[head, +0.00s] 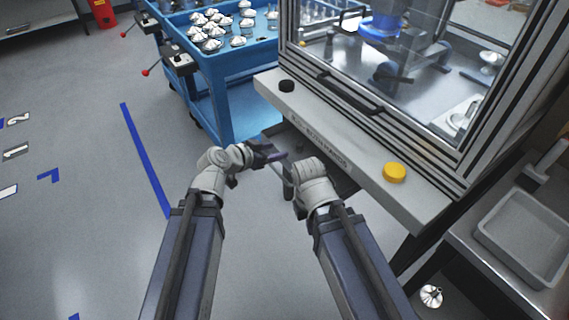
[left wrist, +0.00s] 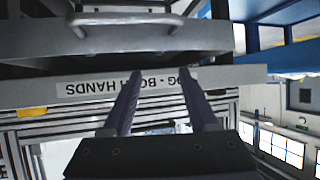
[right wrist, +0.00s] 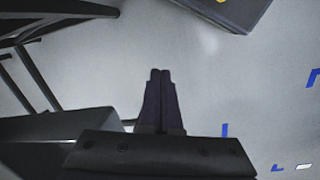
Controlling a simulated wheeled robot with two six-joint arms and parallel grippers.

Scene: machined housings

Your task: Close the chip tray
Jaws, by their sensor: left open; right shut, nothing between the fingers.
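The chip tray is a grey metal drawer under the machine's front ledge. In the head view only part of it (head: 275,130) shows, sticking out beneath the ledge, with the rest hidden by the ledge and my arms. The left wrist view is upside down and shows the tray front (left wrist: 220,37) with its bar handle (left wrist: 125,19). My left gripper (head: 277,157) is open and empty, close to the tray and apart from the handle; its fingers (left wrist: 160,76) point toward the ledge and tray. My right gripper (right wrist: 160,72) is shut and empty over bare floor.
The lettered ledge (head: 345,145) carries a black button (head: 286,86) and a yellow button (head: 395,173). A blue cart (head: 240,60) with metal parts stands at the left of the machine. A grey bin (head: 520,235) sits at right.

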